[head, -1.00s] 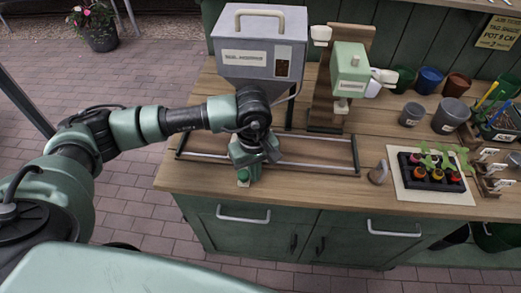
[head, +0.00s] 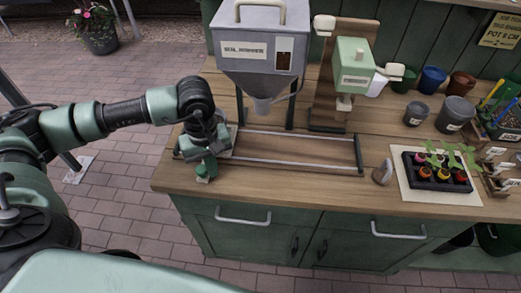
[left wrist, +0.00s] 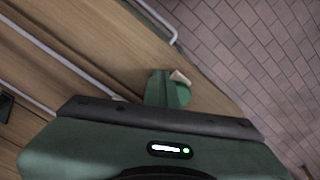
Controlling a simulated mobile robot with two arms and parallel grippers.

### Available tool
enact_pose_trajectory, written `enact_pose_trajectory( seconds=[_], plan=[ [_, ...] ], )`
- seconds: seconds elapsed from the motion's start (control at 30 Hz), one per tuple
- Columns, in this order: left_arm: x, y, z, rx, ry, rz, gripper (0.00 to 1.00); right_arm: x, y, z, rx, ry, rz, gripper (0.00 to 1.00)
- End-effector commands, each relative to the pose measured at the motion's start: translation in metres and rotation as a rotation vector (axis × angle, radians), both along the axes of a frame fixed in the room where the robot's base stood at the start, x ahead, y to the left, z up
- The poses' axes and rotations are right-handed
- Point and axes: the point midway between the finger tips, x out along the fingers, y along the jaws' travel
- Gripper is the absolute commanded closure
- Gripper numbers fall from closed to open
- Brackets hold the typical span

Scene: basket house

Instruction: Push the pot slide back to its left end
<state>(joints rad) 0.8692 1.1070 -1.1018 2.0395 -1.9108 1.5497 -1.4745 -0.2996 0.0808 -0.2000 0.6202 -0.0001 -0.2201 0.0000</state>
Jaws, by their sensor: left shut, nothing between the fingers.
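The pot slide's two metal rails (head: 300,163) run left to right along the front of the wooden bench. My left gripper (head: 204,168) is shut, low at the rails' left end. Its fingers point down beside the bench's front left corner. The pot slide itself is mostly hidden behind my gripper and wrist, so I cannot tell exactly where it sits or whether the fingers touch it. In the left wrist view my shut fingers (left wrist: 163,88) show over the bench edge, with a small pale piece (left wrist: 180,77) beside their tips. My right gripper is not in view.
A grey hopper (head: 262,55) stands over the rails, its spout above their left part. A green dispenser (head: 353,62) stands right of it. A small grey-brown cup (head: 381,172) and a seedling tray (head: 437,172) are right of the rails. The bench between the rails looks clear.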

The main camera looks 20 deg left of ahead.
Motion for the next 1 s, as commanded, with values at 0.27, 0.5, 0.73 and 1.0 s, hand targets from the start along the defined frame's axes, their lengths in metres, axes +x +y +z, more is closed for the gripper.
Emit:
enact_pose_trajectory(
  seconds=[0.27, 0.5, 0.73, 1.0],
  plan=[
    [-0.005, 0.017, 0.001, 0.001, 0.0, 0.0, 1.0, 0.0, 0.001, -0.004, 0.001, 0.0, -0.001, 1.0],
    [-0.003, 0.011, 0.02, 0.0, -0.001, -0.001, 1.0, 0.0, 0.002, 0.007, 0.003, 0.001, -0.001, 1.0],
    [-0.001, 0.004, 0.043, 0.0, -0.001, -0.002, 1.0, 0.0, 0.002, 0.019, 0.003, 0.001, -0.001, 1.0],
    [0.0, 0.001, 0.05, 0.001, 0.001, 0.0, 1.0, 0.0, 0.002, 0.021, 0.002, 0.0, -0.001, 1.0]
  ],
)
